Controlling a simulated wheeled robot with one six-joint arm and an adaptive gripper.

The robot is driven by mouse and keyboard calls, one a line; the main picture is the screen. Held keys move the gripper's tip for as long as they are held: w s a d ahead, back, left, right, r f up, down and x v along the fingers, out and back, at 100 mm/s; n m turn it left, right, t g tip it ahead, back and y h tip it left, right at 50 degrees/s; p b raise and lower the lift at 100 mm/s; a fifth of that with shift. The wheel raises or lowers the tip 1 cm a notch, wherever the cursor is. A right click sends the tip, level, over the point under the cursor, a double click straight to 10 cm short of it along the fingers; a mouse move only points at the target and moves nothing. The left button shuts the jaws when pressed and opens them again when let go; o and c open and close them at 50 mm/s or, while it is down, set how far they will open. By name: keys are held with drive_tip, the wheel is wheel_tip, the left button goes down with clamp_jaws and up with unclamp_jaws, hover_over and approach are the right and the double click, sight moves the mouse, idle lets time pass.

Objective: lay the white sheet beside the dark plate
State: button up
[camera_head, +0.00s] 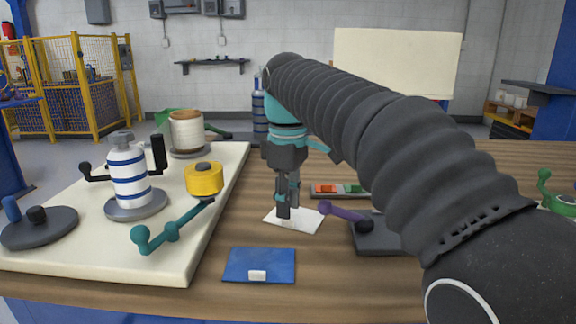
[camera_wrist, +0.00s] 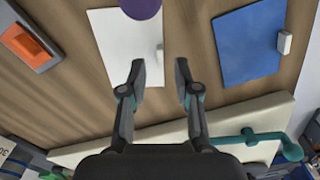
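The white sheet (camera_head: 309,216) lies flat on the wooden table, with a small white grip block on its near edge. In the wrist view the sheet (camera_wrist: 112,38) is ahead of my fingers, and its block (camera_wrist: 159,52) lines up with the gap between them. In the wrist view my gripper (camera_wrist: 160,72) is open and empty. The dark plate (camera_head: 378,240) lies to the right of the sheet, with a purple lever on it. My arm hides the plate's right part.
A blue sheet (camera_head: 259,265) with a white block lies nearer the front edge. A cream board (camera_head: 70,255) on the left bears rollers, a yellow cylinder (camera_head: 203,178) and a teal lever (camera_head: 172,232). A tray with coloured pieces (camera_head: 338,190) sits behind the plate.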

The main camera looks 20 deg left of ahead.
wheel_tip(320, 180, up, 9)
drive_tip(key=shift+r+p, duration=0.15)
drive_tip(key=shift+p, duration=0.25)
